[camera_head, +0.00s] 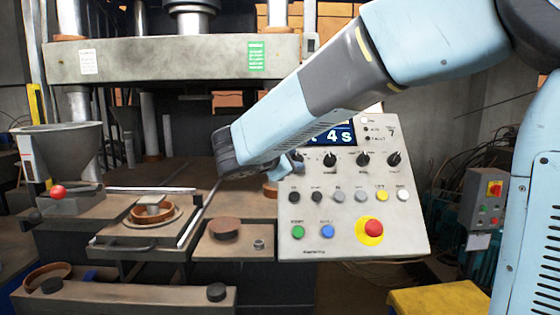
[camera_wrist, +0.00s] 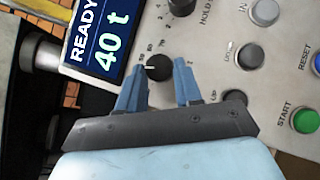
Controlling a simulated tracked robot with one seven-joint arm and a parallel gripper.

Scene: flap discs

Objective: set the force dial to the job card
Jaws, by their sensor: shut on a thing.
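The control panel (camera_head: 345,205) carries a row of black knobs. In the wrist view the force dial is a small black knob (camera_wrist: 158,68) with a white pointer mark toward the left of that picture and a printed scale around it. My gripper (camera_wrist: 158,72) is shut on this knob, one blue finger on each side. In the head view my gripper (camera_head: 291,163) is at the leftmost knob and mostly covers it. The display (camera_wrist: 98,35) reads READY and 40 t; my arm partly hides it in the head view (camera_head: 336,135). I cannot identify the job card for sure.
Other knobs, such as one (camera_head: 363,159), stand close to the right. Below are push buttons and a red emergency stop (camera_head: 373,227). A press beam (camera_head: 170,60) with a white label (camera_head: 89,62) and a green one (camera_head: 257,56) stands behind. A hopper (camera_head: 60,145) is at left.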

